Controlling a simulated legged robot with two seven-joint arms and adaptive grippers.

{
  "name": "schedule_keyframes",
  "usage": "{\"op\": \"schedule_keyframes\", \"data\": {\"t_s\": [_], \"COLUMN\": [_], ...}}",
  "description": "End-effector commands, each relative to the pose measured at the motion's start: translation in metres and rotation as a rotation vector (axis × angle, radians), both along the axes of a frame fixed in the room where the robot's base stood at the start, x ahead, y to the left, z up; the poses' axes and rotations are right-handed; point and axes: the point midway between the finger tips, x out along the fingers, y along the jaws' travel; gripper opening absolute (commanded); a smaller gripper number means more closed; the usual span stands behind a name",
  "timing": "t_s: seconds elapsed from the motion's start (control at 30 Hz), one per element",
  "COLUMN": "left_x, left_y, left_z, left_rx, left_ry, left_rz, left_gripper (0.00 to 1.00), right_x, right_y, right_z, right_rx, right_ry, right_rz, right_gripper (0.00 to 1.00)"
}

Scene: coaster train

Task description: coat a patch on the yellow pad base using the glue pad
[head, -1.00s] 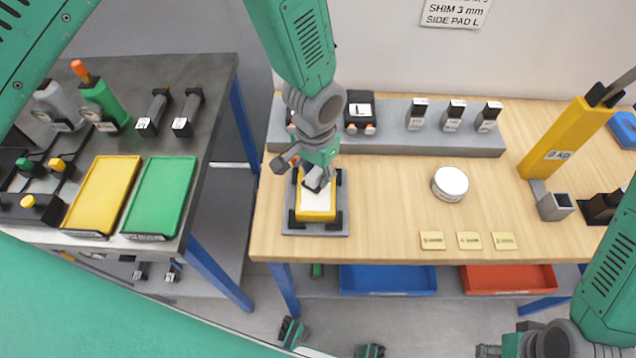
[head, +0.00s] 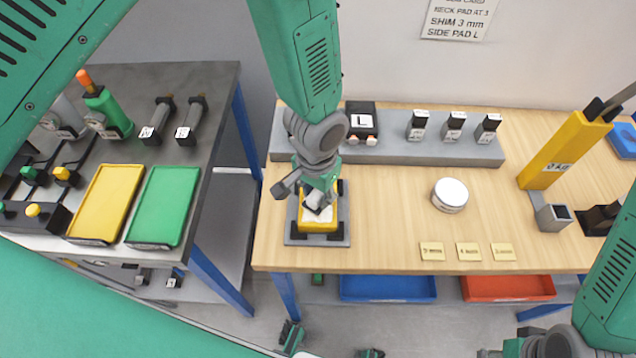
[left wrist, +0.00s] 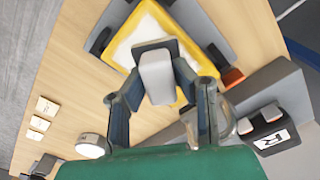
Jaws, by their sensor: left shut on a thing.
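The yellow pad base (head: 318,227) sits in a dark grey fixture (head: 296,239) at the left end of the wooden table. It has a yellow rim and a pale, whitish top, and also shows in the left wrist view (left wrist: 188,42). My left gripper (head: 320,198) is over it, shut on the glue pad, a light grey block (left wrist: 157,76) between the fingers in the left wrist view. The block overlaps the pale top; I cannot tell whether it touches. The gripper hides part of the top. My right arm shows at lower right, its fingers out of frame.
A grey rack (head: 390,146) with black-topped blocks stands behind. A round white tin (head: 450,194), small yellow plates (head: 468,252) and a yellow post (head: 562,152) are to the right. The dark side table (head: 215,110) holds yellow (head: 105,205) and green (head: 163,208) trays.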

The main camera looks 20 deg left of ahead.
Motion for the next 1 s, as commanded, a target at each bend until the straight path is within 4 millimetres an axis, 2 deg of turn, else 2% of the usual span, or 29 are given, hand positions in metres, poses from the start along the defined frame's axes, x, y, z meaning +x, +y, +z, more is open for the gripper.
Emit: {"op": "schedule_keyframes", "data": {"t_s": [0.17,0.53,0.87,1.0], "left_x": [-0.006,-0.037,-0.039,-0.039], "left_y": [-0.002,-0.010,-0.014,-0.014], "left_z": [-0.001,-0.002,-0.001,0.008], "left_rx": [0.001,0.001,-0.001,0.000], "left_ry": [0.004,0.003,0.000,0.001], "left_rz": [-0.001,-0.004,-0.007,-0.007], "left_gripper": [0.00,0.00,0.00,0.00], "right_x": [0.000,0.000,0.000,0.000], "right_y": [0.000,0.000,0.000,0.000], "right_z": [0.000,0.000,0.000,0.000], "right_rx": [0.000,0.000,0.000,0.000], "right_ry": [0.000,0.000,0.000,0.000], "right_rz": [0.000,0.000,0.000,0.000], "right_gripper": [0.40,0.40,0.40,0.40]}}
